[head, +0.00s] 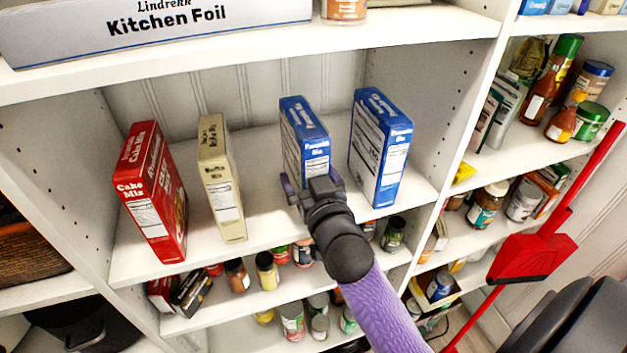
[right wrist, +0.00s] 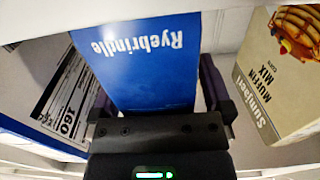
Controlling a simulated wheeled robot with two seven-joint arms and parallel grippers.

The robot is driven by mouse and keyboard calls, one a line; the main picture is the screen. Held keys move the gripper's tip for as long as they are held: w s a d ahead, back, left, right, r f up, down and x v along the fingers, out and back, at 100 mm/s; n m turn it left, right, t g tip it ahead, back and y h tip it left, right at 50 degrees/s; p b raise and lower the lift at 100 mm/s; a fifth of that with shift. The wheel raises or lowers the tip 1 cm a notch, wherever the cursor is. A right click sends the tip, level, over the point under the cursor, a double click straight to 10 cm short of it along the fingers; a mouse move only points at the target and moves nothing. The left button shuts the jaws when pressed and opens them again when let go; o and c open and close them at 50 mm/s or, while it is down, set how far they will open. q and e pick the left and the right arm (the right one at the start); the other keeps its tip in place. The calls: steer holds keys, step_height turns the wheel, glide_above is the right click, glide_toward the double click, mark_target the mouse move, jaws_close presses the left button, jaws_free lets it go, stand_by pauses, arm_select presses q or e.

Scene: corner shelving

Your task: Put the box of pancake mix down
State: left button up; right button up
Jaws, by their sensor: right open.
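A blue box of pancake mix (head: 303,130) stands upright on the middle shelf, left of a second, similar blue box (head: 381,150). My right gripper (head: 312,188) is at the lower front of the left blue box. In the right wrist view, my open right gripper (right wrist: 160,105) has one finger on each side of this blue box (right wrist: 140,70), apart from its sides at least on the right. The gripper hides the box's lower part in the head view, so contact with the shelf cannot be seen there. My left gripper is not in view.
A beige muffin mix box (head: 221,180) and a red cake mix box (head: 150,190) stand to the left on the same shelf (head: 265,215). A kitchen foil box (head: 150,25) lies on the shelf above. Jars and cans fill lower shelves. A red dustpan (head: 530,258) is at right.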

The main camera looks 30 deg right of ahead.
steer(key=b+v, duration=0.1)
steer(key=v, duration=1.1)
steer(key=s+a+f+n+g+y, duration=0.1)
steer(key=a+f+g, duration=0.15)
steer(key=f, duration=0.75)
steer(key=s+a+f+n+g+y, duration=0.1)
steer(key=s+a+f+g+y, duration=0.15)
steer(key=f, duration=0.65)
steer(key=s+a+f+n+g+y, duration=0.1)
steer(key=f+g, duration=0.2)
steer(key=f, duration=0.7)
steer(key=s+d+f+n+g, duration=0.1)
steer(key=s+f+g, duration=0.3)
steer(key=s+f, duration=0.3)
steer(key=s+d+f+n+g, duration=0.1)
steer(key=s+f+g, duration=0.3)
steer(key=s, duration=1)
step_height(320, 180, down, 4)
steer(key=shift+r, duration=0.1)
steer(key=shift+s+d, duration=0.15)
steer(key=shift+s, duration=0.05)
